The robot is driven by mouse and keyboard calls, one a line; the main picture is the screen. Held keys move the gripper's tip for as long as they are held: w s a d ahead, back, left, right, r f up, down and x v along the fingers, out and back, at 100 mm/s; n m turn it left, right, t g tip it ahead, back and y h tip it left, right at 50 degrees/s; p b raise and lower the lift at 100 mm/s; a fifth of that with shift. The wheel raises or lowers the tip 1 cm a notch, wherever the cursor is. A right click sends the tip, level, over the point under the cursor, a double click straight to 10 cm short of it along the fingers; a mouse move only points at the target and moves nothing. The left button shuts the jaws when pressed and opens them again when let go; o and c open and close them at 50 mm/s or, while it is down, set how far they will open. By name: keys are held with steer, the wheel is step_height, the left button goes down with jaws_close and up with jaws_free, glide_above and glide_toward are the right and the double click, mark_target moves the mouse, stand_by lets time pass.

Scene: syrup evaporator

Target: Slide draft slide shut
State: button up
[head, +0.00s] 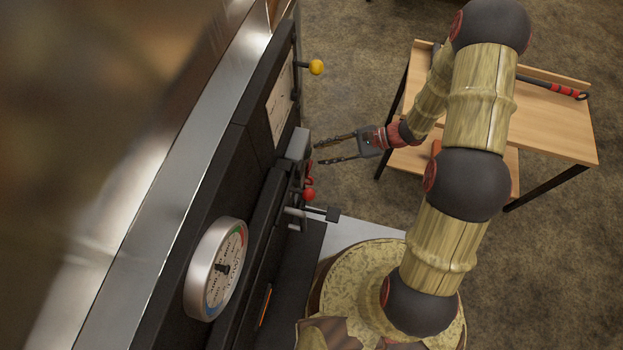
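The black front of the evaporator (231,162) runs along the left of the head view. Several fittings stick out of it: a red ball knob (309,194), a yellow ball knob (316,67), and a metal rod with a dark square end (333,214). I cannot tell for certain which of these belongs to the draft slide, or how far open the slide is. My gripper (318,155) points left toward the front, near a grey block (297,144) and just above the red knob in the picture. Its two thin fingers are spread with nothing seen between them. Contact with the fittings is unclear.
A round dial gauge (216,268) stands out from the front at lower left. A wooden two-shelf table (560,135) stands at the right, with a red-and-black handled tool (552,87) on top. Brown floor (350,45) lies open between front and table.

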step_height(320, 180, down, 12)
steer(key=w+m+t, duration=0.1)
steer(key=m+t, duration=0.2)
steer(key=m, duration=0.2)
steer(key=m+t+h, duration=0.1)
steer(key=m+t, duration=0.2)
steer(key=m, duration=0.2)
glide_toward(312, 180)
step_height(312, 180, down, 3)
steer(key=w+a, duration=0.1)
steer(key=a, duration=0.1)
steer(key=shift+w+r+b+x, duration=0.15)
steer(key=shift+b+x, duration=0.6)
steer(key=shift+x, duration=1.15)
steer(key=shift+w+r+b+x, duration=0.15)
steer(key=shift+b+x, duration=0.6)
steer(key=shift+x, duration=1.15)
steer(key=shift+d, duration=0.1)
steer(key=shift+c, duration=0.5)
jaws_close()
